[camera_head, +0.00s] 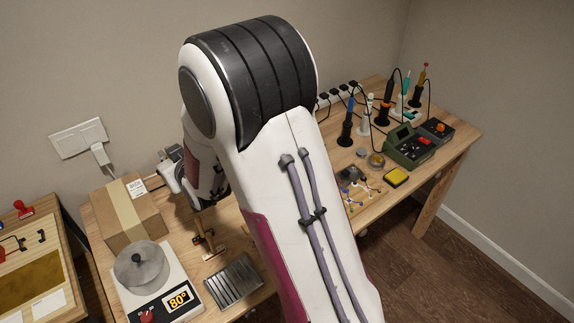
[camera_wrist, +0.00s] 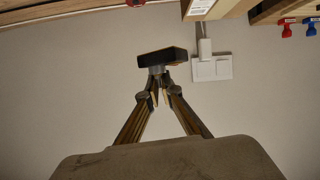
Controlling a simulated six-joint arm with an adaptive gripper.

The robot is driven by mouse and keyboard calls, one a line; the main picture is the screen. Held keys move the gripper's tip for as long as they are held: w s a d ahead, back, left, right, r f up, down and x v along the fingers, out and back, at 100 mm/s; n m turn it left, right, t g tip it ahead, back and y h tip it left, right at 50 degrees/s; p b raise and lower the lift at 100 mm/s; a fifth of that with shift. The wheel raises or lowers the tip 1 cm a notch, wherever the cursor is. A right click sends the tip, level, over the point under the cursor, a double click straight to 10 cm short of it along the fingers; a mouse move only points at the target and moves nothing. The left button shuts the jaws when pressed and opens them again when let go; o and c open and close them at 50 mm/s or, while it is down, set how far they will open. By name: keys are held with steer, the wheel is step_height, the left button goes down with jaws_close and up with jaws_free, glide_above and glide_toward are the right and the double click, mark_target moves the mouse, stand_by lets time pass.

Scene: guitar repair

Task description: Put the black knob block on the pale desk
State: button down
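The black knob block (camera_wrist: 163,57) is in the wrist view, held out in front of a plain wall. My gripper (camera_wrist: 159,78) is shut on the small grey part below the block, with its two fingers closing together there. The block hangs free of any surface in that view. In the head view my arm covers much of the middle, and I cannot make out the block clearly there. The pale wooden desk (camera_head: 420,176) runs along the wall on both sides of my arm.
Soldering tools and a green device (camera_head: 408,148) crowd the right end. A wall outlet (camera_wrist: 211,69) is near the block.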

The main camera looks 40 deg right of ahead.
steer(key=w+d+f+m+g+h, duration=0.1)
steer(key=w+d+f+m+h, duration=0.2)
steer(key=d, duration=1)
steer(key=w+d+f+m+g+h, duration=0.2)
steer(key=w+d+f+m+h, duration=0.1)
steer(key=w+d, duration=0.6)
steer(key=w+d+f+m+g+h, duration=0.2)
steer(key=w+d+f+m+h, duration=0.2)
steer(key=d, duration=1.3)
steer(key=shift+w+d+m+h, duration=0.35)
steer(key=shift+w+m+h, duration=0.2)
steer(key=shift+w, duration=0.45)
steer(key=shift+f, duration=0.1)
steer(key=shift+f, duration=0.1)
steer(key=shift+f, duration=3)
steer(key=shift+f, duration=0.1)
steer(key=shift+f, duration=1.8)
